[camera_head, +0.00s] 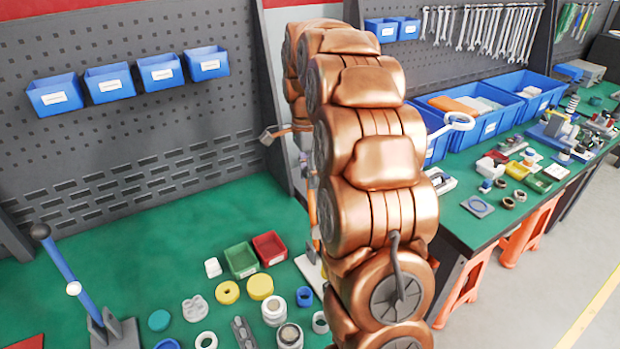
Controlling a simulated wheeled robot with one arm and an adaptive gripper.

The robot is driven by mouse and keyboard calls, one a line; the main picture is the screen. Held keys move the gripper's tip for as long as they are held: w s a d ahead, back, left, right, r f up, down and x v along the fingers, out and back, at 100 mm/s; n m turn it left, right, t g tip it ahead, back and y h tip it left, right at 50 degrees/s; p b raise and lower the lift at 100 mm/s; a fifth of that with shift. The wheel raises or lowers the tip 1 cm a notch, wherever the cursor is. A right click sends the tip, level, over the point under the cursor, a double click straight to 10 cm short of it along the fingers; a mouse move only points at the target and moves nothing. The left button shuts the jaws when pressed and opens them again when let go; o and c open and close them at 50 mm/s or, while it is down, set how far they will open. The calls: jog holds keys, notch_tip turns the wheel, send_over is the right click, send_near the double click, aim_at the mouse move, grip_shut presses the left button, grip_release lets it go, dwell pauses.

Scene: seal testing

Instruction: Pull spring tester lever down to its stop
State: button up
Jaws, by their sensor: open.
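A blue lever (67,268) with a black ball knob (40,231) stands at the left of the green bench. It is raised and leans up to the left from a grey bracket (116,331) at the bottom edge. I cannot tell whether it is the spring tester's lever. A narrow orange and blue upright thing (312,205) is mostly hidden behind my copper arm, and I cannot tell what it is. My arm fills the middle of the view. My gripper does not show.
Small round parts, a green bin (241,261) and a red bin (270,248) crowd the green bench (160,225) left of my arm. A pegboard (130,120) with blue bins stands behind. A second bench at right holds blue crates (526,92) and many parts.

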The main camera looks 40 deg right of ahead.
jog(key=shift+s+f, duration=0.1)
jog(key=shift+f, duration=0.9)
jog(key=shift+c, duration=0.3)
grip_shut()
